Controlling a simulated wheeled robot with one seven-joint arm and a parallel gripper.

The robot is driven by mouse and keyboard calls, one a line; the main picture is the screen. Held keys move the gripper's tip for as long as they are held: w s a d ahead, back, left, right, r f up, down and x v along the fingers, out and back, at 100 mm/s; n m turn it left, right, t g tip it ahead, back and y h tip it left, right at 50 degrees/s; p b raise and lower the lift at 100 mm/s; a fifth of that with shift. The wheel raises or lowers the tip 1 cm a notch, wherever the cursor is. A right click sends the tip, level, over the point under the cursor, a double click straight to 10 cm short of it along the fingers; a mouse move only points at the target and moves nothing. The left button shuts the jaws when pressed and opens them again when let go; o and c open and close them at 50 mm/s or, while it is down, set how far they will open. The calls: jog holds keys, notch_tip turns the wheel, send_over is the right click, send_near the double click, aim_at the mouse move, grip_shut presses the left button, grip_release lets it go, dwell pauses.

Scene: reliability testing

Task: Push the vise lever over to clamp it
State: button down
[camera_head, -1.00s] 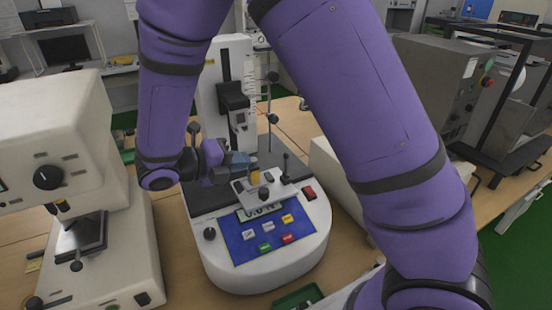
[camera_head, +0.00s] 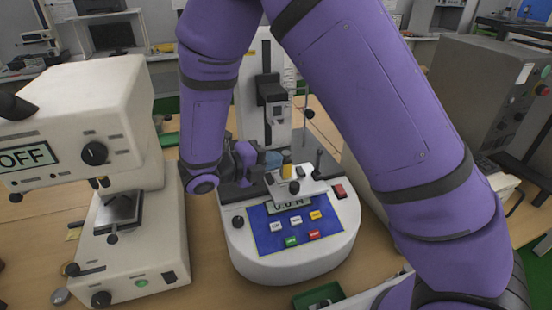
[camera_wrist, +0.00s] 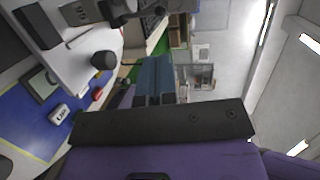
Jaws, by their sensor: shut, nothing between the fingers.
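The vise is a small silver-grey block (camera_head: 312,186) on the front of a white test machine (camera_head: 290,262). A black knob (camera_head: 294,187) sits on its front and a thin black upright lever (camera_head: 318,158) stands at its right end. A small yellow part (camera_head: 287,169) shows at its back left. My gripper (camera_head: 276,160) is just behind and left of the yellow part, shut and empty. I cannot tell whether it touches the vise. In the wrist view my blue-grey fingers (camera_wrist: 155,80) are together, with a black knob (camera_wrist: 103,60) to their left.
The machine's column (camera_head: 262,90) rises behind the vise. Its blue button panel (camera_head: 295,228) is in front. A white instrument (camera_head: 85,120) stands close on the left, and a green tray (camera_head: 318,297) lies at the front. A grey cabinet (camera_head: 485,95) is at right.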

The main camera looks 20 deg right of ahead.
aim_at(317, 152)
jog(key=x, duration=1.1)
jog(key=shift+w+d+f, duration=0.1)
jog(key=shift+d, duration=0.1)
